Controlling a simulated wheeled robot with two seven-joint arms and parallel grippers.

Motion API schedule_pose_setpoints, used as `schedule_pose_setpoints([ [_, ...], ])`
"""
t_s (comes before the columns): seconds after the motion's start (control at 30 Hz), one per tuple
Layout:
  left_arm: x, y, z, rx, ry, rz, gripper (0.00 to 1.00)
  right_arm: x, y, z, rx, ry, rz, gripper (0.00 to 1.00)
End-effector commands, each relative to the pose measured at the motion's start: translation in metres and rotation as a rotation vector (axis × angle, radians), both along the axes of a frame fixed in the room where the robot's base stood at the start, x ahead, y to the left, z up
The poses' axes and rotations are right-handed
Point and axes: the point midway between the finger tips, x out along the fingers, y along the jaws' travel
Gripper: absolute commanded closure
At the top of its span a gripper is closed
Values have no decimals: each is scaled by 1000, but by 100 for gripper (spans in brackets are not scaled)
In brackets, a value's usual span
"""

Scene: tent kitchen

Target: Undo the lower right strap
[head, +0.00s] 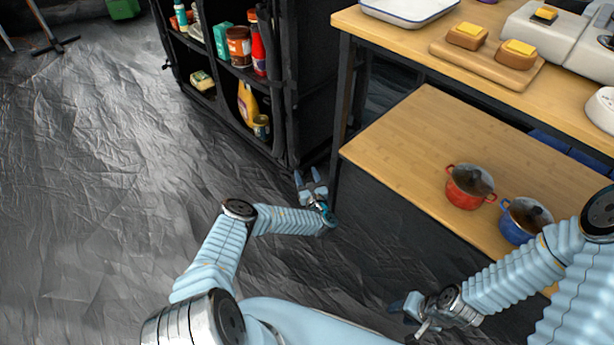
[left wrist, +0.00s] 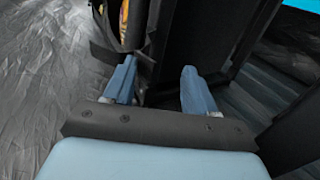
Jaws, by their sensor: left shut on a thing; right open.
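My left gripper (head: 307,180) is at the bottom right corner of the black fabric shelf unit (head: 312,100), low near the floor. In the left wrist view its two blue fingers (left wrist: 160,88) point at the unit's dark corner and stand apart, with black material between them. It is shut on what seems to be the lower right strap, a black band (left wrist: 146,62) beside the left finger. Black on black hides the strap's edges and its fastening. My right gripper (head: 410,306) is open and empty, low in front of the wooden table's lower shelf.
The shelf unit holds jars and bottles, including a yellow bottle (head: 247,103). The wooden table (head: 400,45) stands close on the right; its lower shelf (head: 420,130) carries a red pot (head: 465,190) and a blue pot (head: 520,228). The crinkled grey floor (head: 100,180) is clear on the left.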

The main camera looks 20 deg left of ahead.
Motion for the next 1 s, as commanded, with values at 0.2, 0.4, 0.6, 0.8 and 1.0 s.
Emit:
schedule_pose_setpoints([
  [0.2,-4,5,8,7,-10,8,68,0,1,4,1,1,2,57],
  [0.4,-42,-29,7,3,-5,1,68,-2,4,13,5,3,7,57],
  [0.6,-82,-61,4,1,-3,0,68,-3,6,18,9,5,10,57],
  [0.8,-105,-79,3,2,-4,0,68,-3,7,21,10,6,12,57],
  [1.0,-111,-84,4,3,-5,0,68,-3,7,21,11,5,12,57],
])
